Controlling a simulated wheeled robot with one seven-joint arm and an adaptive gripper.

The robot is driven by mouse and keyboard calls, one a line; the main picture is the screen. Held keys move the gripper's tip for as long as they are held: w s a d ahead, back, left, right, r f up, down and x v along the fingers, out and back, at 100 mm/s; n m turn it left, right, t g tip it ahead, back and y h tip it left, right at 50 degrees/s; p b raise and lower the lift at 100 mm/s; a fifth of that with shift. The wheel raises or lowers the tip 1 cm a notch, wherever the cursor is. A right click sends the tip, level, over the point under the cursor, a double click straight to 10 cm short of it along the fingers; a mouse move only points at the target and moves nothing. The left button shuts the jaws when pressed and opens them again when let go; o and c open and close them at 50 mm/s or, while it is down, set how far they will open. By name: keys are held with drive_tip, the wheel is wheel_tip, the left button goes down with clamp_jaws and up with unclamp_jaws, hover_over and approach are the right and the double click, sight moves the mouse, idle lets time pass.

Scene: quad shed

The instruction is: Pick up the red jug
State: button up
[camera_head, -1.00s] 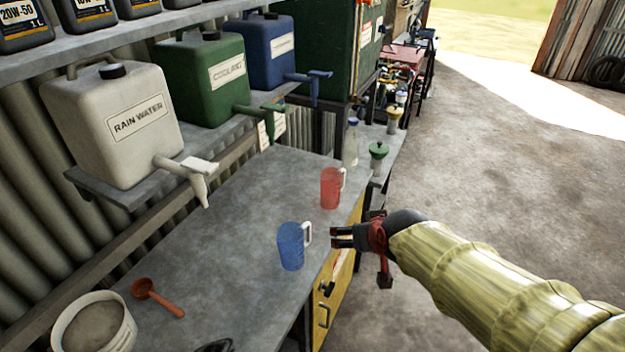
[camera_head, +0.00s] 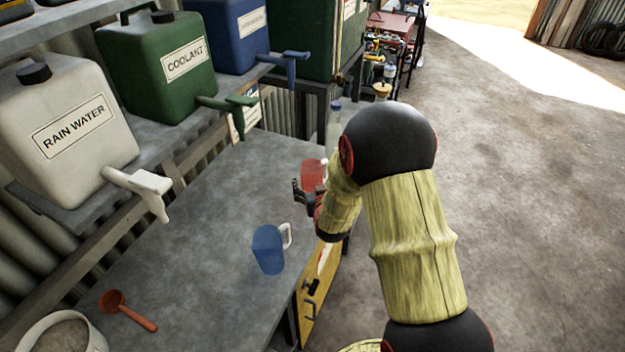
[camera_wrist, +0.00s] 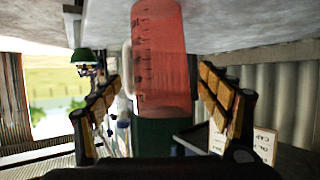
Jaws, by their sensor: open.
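The red jug (camera_head: 312,173) stands on the grey bench near its right edge, partly hidden behind my gripper and arm in the head view. In the wrist view the red jug (camera_wrist: 158,50) appears upside down, with measuring marks and a pale handle at its left. My gripper (camera_head: 301,193) is open at the near side of the jug. In the wrist view the fingers of my gripper (camera_wrist: 160,78) are spread, one on each side of the jug, with gaps visible. I cannot tell how deep the jug lies between them.
A blue jug (camera_head: 268,250) with a white handle stands nearer on the bench (camera_head: 200,235). A clear bottle (camera_head: 334,125) stands beyond the red jug. White, green and blue canisters with taps line the shelf at left. An orange scoop (camera_head: 127,310) and a bucket (camera_head: 95,338) are nearest.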

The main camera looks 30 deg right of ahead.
drive_tip(key=shift+b+x, duration=0.35)
drive_tip(key=shift+x, duration=2.4)
drive_tip(key=shift+s, duration=0.1)
drive_tip(key=shift+c, duration=1.2)
drive_tip(key=c, duration=1.1)
